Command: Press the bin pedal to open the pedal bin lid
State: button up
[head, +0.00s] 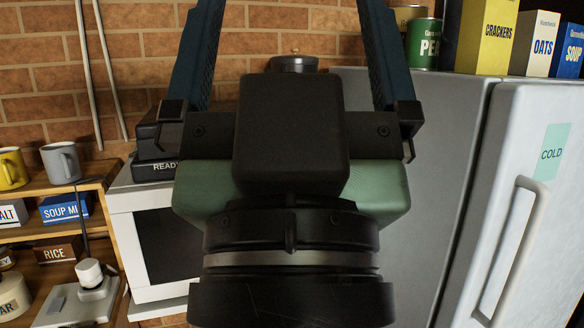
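My gripper (290,14) fills the middle of the head view, pointing up. Its two dark blue fingers stand wide apart, with brick wall showing between them. Their tips are cut off by the top edge, and nothing shows held between the visible parts. No pedal bin, lid or pedal shows in this view. The floor is out of frame, and my gripper and wrist hide the middle of the scene.
At right stands a grey fridge (432,165) with a white door (530,150) and handle; boxes and cans stand above. A white microwave (125,225) is left of my wrist. Wooden shelves (85,187) at far left hold mugs and boxes. A brick wall (140,45) closes the back.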

notch_tip(320, 180, up, 8)
jog(key=p, duration=0.5)
jog(key=shift+f, duration=0.15)
